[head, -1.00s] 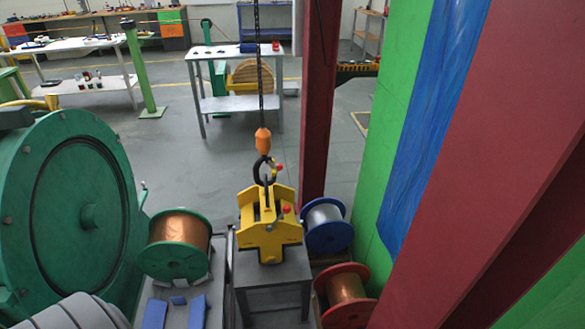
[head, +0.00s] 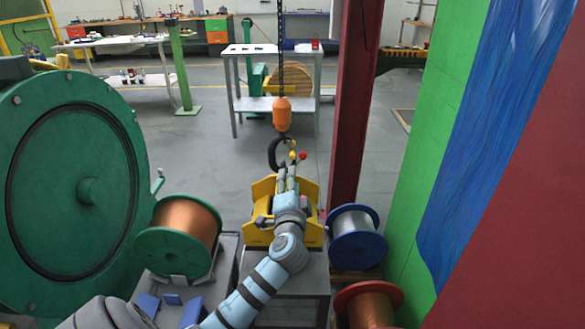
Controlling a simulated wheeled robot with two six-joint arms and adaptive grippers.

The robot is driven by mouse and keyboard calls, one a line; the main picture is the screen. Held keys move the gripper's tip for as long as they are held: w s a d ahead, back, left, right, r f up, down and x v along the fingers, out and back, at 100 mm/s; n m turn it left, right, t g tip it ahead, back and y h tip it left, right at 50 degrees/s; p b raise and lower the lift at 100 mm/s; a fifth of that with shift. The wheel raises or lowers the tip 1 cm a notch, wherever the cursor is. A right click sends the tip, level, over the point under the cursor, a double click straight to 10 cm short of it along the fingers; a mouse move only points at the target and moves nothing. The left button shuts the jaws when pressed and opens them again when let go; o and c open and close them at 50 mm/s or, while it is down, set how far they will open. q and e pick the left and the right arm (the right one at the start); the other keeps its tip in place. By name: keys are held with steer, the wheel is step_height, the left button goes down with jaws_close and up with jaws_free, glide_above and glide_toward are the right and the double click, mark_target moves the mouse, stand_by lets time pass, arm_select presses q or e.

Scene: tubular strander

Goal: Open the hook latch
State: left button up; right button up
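The dark hook (head: 275,153) hangs under an orange block (head: 282,114) on a chain, above the yellow lifting device (head: 259,229). A small yellow and red piece (head: 302,155), perhaps the latch with its handle, shows at the hook's right side. My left arm reaches up from the lower left, across the yellow device. My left gripper (head: 287,175) is just below and right of the hook, close to the small yellow and red piece. Its fingers are small and partly hidden by the wrist, so I cannot tell their opening or any contact. My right gripper is out of view.
The yellow device sits on a grey stand (head: 292,285). A copper spool (head: 180,238) is left, a silver-wire spool (head: 356,236) and a red-flanged spool (head: 368,305) right. A dark red post (head: 354,100) rises behind right. A large green wheel (head: 70,190) fills the left.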

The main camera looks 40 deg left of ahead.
arm_select(q)
steer(key=b, duration=0.1)
glide_toward(292, 157)
steer(key=x, duration=0.3)
steer(key=b+x, duration=0.1)
steer(key=x, duration=0.5)
steer(key=shift+f+b, duration=0.15)
steer(key=shift+b, duration=0.15)
steer(key=shift+w+a, duration=0.1)
steer(key=shift+w, duration=0.2)
steer(key=shift+s, duration=0.1)
steer(key=shift+c, duration=0.6)
jaws_close()
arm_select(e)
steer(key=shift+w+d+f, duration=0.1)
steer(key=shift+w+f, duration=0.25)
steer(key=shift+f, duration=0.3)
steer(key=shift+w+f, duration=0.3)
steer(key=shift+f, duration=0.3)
